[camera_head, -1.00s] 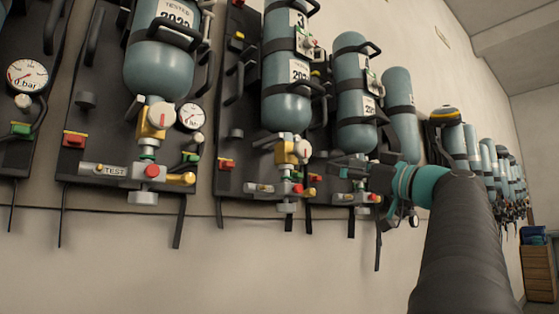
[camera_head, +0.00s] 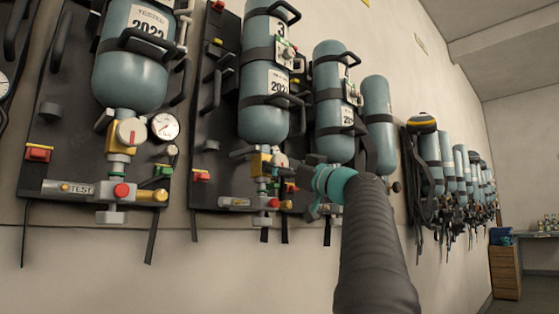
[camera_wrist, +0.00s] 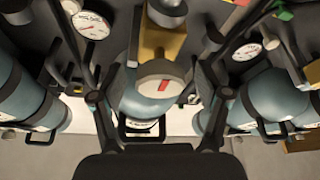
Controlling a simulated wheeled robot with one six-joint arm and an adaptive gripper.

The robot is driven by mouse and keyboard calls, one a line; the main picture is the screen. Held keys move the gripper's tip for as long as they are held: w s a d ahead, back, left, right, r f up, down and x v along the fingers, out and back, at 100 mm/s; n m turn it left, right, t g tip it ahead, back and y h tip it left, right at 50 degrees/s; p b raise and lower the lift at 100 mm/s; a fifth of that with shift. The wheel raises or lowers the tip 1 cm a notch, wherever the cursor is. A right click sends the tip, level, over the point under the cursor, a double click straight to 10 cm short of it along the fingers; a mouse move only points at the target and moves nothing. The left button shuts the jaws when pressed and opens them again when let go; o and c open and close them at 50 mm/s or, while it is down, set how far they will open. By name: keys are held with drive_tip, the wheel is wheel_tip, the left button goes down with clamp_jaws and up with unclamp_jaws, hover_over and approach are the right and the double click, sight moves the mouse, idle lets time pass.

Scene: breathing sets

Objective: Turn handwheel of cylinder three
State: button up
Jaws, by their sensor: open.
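Cylinder three (camera_head: 265,118) is a blue-grey bottle with a "3" label, strapped to a dark backplate on the wall. Its yellow valve block (camera_head: 261,163) sits below it, with the pale handwheel (camera_head: 280,161) on its front. In the wrist view the handwheel (camera_wrist: 163,83) is a round whitish knob with a red mark, between the two finger lines. My gripper (camera_head: 292,172) is open beside the valve, its fingers partly hidden by my teal wrist. The wrist view shows my gripper (camera_wrist: 160,97) with fingers spread either side of the handwheel; I cannot tell whether they touch it.
A larger tested cylinder (camera_head: 132,72) with a gauge (camera_head: 164,126) hangs to the left. Another cylinder (camera_head: 333,98) hangs close on the right, with more along the wall. Black straps dangle below the plates. The wall beneath is clear. A wooden cabinet (camera_head: 505,271) stands far right.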

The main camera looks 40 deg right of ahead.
drive_tip(key=shift+w+a+r, duration=0.1)
drive_tip(key=shift+w+r, duration=0.05)
drive_tip(key=shift+w, duration=0.15)
drive_tip(key=c, duration=1.2)
drive_tip(key=shift+o, duration=0.2)
drive_tip(key=shift+m+h, duration=0.3)
drive_tip(key=shift+m, duration=0.1)
